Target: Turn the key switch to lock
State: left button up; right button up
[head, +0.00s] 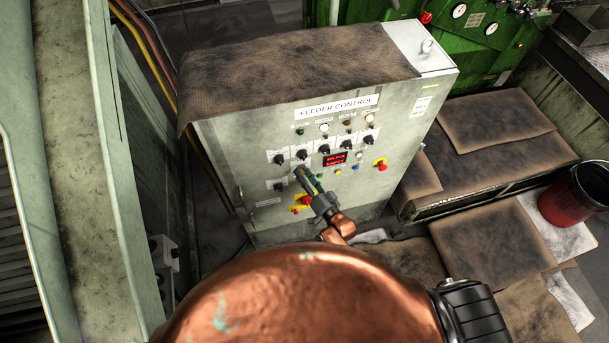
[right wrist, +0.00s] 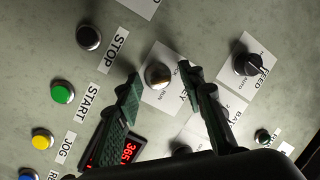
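The key switch (right wrist: 158,76) is a round, dark metallic knob on a white plate with a partly covered "KEY" label in the right wrist view. My right gripper (right wrist: 161,75) is open, with one finger on each side of the knob and a visible gap to both. I cannot tell how deep the fingertips reach around it. In the head view my right gripper (head: 306,177) is at the grey feeder control cabinet (head: 230,140), left of the red display (head: 335,160), and hides the key switch. The switch's exact angle is unclear. My left gripper is not in view.
Black selector knobs, such as the feed knob (right wrist: 246,64), sit close by. The stop button (right wrist: 88,37), green start button (right wrist: 62,92) and yellow jog button (right wrist: 42,138) line the other side. A red emergency button (head: 381,165) is at the panel's right.

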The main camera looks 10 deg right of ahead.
jog(key=v, duration=1.2)
dwell(0.3)
